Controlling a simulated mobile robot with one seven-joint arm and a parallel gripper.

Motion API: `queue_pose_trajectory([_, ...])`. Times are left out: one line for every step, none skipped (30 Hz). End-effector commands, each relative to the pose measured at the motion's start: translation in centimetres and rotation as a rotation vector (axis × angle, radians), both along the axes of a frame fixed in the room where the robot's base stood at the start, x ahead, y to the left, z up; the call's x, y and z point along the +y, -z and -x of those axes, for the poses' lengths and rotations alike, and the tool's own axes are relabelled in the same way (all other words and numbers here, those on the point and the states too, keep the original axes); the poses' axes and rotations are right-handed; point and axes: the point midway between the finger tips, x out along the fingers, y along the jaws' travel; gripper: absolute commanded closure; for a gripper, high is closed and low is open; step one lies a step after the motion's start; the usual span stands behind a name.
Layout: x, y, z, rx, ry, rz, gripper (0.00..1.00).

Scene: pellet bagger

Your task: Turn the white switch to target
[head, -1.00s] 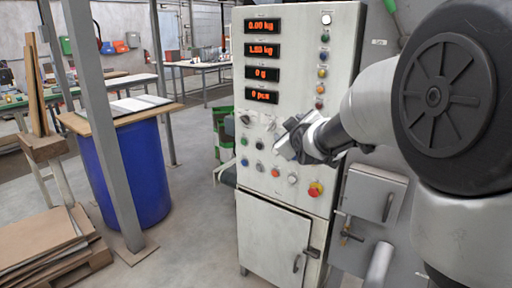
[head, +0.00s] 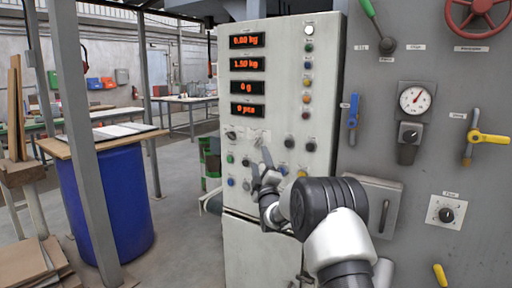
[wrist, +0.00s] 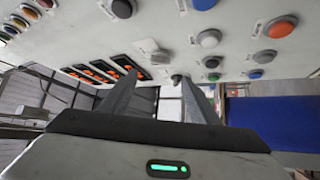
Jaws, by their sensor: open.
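A small pale switch, which looks like the white switch (head: 259,137), sits on the light control panel below the red number displays. Its exact angle is too small to read. A pale switch on a plate also shows in the wrist view (wrist: 152,48), above and between the fingers. My gripper (head: 262,163) is open and empty in front of the panel, just below the pale switch. In the wrist view both fingers (wrist: 158,97) point toward the panel with a gap between them. I cannot tell whether a fingertip touches the panel.
Dark knobs (head: 231,134) and coloured buttons (head: 308,82) surround the switch closely. To the right, a grey wall carries a gauge (head: 415,98), a red handwheel (head: 477,12) and a yellow valve handle (head: 490,138). A blue drum (head: 105,205) and grey post stand at left.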

Motion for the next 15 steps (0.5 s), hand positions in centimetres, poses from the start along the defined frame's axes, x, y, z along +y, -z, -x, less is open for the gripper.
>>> queue_pose_trajectory([0.0,-0.2,-1.1,-0.003,0.001,-0.001,0.44])
queue_pose_trajectory([0.1,-0.5,-1.6,-0.003,0.001,-0.001,0.44])
queue_pose_trajectory([0.1,-0.8,-2.3,-0.002,0.001,0.001,0.44])
queue_pose_trajectory([0.2,-0.9,-2.9,-0.002,0.001,0.001,0.44])
queue_pose_trajectory([0.2,-1.1,-3.4,-0.002,0.001,0.001,0.44])
queue_pose_trajectory([0.3,-1.3,-4.0,-0.001,0.000,0.000,0.44])
queue_pose_trajectory([0.3,-1.6,-4.5,-0.002,0.001,0.000,0.44])
queue_pose_trajectory([0.4,-1.7,-5.0,-0.001,0.000,0.000,0.44])
queue_pose_trajectory([0.5,-1.9,-5.6,0.000,0.000,0.000,0.44])
queue_pose_trajectory([0.5,-2.1,-6.0,-0.001,-0.001,0.000,0.44])
queue_pose_trajectory([0.5,-2.2,-6.4,0.000,0.000,0.000,0.44])
queue_pose_trajectory([0.5,-2.5,-6.9,-0.001,0.000,0.000,0.44])
queue_pose_trajectory([0.6,-2.6,-7.3,-0.001,0.001,-0.001,0.44])
queue_pose_trajectory([0.6,-2.7,-7.6,0.000,0.001,0.000,0.44])
queue_pose_trajectory([0.7,-2.9,-8.0,-0.001,0.000,-0.001,0.44])
